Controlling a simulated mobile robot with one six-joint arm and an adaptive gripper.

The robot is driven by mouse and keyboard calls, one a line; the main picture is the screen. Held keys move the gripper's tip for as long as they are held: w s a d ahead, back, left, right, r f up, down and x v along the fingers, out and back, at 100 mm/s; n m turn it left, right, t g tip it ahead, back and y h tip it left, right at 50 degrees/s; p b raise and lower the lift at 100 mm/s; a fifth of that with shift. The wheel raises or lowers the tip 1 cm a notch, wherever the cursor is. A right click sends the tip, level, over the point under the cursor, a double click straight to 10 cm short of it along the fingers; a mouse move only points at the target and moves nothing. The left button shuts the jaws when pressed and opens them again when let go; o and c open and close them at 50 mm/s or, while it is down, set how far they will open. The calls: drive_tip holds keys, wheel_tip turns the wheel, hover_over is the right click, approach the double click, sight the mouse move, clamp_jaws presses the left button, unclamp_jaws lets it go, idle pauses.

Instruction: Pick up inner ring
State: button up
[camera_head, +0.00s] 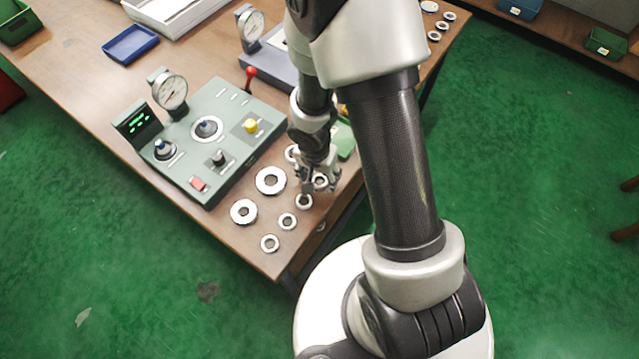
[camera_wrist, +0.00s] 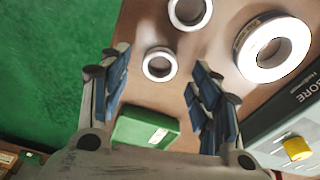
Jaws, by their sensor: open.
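Several small inner rings, silver-white, lie flat on the wooden table near its front edge. In the wrist view, one small ring (camera_wrist: 160,79) shows between the two fingers of my gripper (camera_wrist: 161,60), with clear table on both sides of it. A second small ring (camera_wrist: 190,27) lies just beyond the fingertips. In the head view, my gripper (camera_head: 318,188) is low over the end of the ring row nearest the arm and partly hides a ring there. Another small ring (camera_head: 304,207) is beside it. The fingers are spread and hold nothing.
Larger outer rings (camera_head: 260,187) lie in a row beside the small ones; one shows in the wrist view (camera_wrist: 247,60). A grey-green gauge panel (camera_head: 228,105) stands left of the gripper. A green box (camera_wrist: 135,128) is close to the fingers.

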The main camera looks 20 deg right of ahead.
wheel_tip(320, 180, down, 2)
drive_tip(key=shift+w+d+f+b, duration=0.1)
drive_tip(key=shift+b, duration=0.3)
drive_tip(key=shift+c, duration=0.4)
drive_tip(key=c, duration=1.1)
